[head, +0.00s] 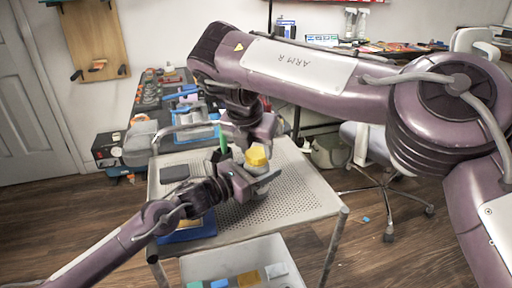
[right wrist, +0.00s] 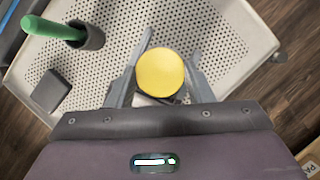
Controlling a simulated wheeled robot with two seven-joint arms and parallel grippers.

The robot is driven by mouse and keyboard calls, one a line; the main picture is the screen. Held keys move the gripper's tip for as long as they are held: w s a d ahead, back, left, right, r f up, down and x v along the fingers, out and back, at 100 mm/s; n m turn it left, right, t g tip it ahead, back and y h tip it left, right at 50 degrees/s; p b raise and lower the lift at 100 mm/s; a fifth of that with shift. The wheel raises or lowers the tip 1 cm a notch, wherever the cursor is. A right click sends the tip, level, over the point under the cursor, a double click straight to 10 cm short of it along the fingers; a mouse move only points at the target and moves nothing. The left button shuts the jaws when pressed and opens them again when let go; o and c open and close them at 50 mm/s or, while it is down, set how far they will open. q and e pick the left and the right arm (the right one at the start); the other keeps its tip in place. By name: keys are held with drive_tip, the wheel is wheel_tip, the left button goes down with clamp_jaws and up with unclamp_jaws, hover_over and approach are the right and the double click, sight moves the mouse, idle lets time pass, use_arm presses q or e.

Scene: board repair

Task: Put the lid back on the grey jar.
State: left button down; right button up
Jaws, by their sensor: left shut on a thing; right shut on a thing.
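The yellow lid (head: 257,156) is between the fingers of my right gripper (right wrist: 161,82), which is shut on it. In the right wrist view the lid (right wrist: 160,72) shows as a round yellow top. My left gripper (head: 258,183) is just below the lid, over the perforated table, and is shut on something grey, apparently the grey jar. The jar is mostly hidden by the lid and the fingers. I cannot tell whether the lid touches the jar.
The perforated table (head: 300,195) is clear on its right. A green-handled tool (right wrist: 50,28) stands in a dark cup (right wrist: 91,37). A dark block (head: 175,173) and a blue tray (head: 195,230) lie at left.

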drive_tip(key=o, duration=0.9)
drive_tip(key=shift+o, duration=0.2)
drive_tip(key=shift+r, duration=2.3)
drive_tip(key=o, duration=0.5)
drive_tip(key=shift+o, duration=0.2)
